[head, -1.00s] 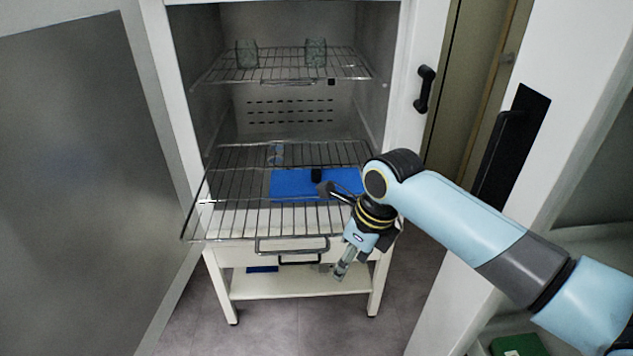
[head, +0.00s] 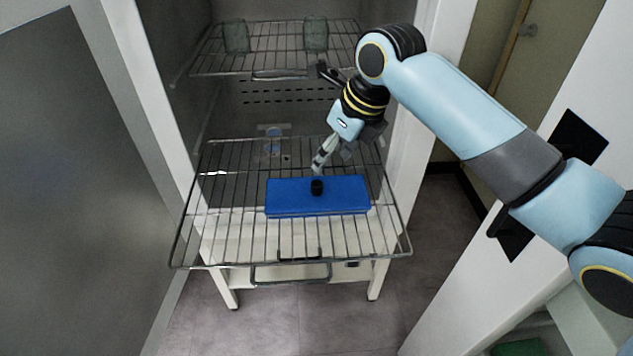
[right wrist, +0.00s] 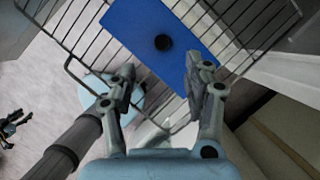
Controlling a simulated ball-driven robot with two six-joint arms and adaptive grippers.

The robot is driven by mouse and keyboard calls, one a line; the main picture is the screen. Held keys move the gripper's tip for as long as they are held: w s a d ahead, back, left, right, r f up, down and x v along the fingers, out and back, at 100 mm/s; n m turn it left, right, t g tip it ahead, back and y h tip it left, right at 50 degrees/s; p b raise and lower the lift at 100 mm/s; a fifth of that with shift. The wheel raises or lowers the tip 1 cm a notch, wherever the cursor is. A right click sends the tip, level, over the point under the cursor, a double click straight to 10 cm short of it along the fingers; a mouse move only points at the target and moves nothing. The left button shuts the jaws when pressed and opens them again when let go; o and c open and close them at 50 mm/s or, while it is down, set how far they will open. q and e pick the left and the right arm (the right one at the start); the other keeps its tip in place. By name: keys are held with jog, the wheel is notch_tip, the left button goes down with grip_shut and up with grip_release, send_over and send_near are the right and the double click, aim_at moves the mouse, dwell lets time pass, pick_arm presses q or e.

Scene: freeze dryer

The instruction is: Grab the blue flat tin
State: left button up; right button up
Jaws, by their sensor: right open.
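The blue flat tin (head: 345,193) lies on the pulled-out lower wire shelf (head: 190,243), with a small black knob (head: 317,187) on its top. In the right wrist view the tin (right wrist: 135,30) lies beyond the fingers, with its knob (right wrist: 162,42) roughly in line with the gap between them. My right gripper (head: 318,166) points down just behind and above the tin in the head view. Its fingers (right wrist: 160,75) are spread and hold nothing. I cannot tell whether a fingertip touches the tin. My left gripper does not clearly show.
The upper wire shelf (head: 275,63) holds two glass jars (head: 236,36) (head: 316,34). Small clear items (head: 272,146) stand at the back of the lower shelf. The open dryer door (head: 60,180) is at the left. Bare shelf lies left of the tin.

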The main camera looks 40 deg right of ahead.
send_over(317, 183)
jog(key=s, duration=0.2)
notch_tip(317, 183, down, 4)
jog(key=shift+f, duration=0.2)
jog(key=x, duration=0.5)
jog(key=shift+s+d+f, duration=0.1)
jog(key=shift+d+f, duration=0.05)
jog(key=shift+f, duration=0.15)
jog(key=shift+c, duration=0.9)
pick_arm(q)
jog(key=shift+s+a, duration=0.15)
jog(key=shift+s, duration=0.4)
pick_arm(e)
grip_shut()
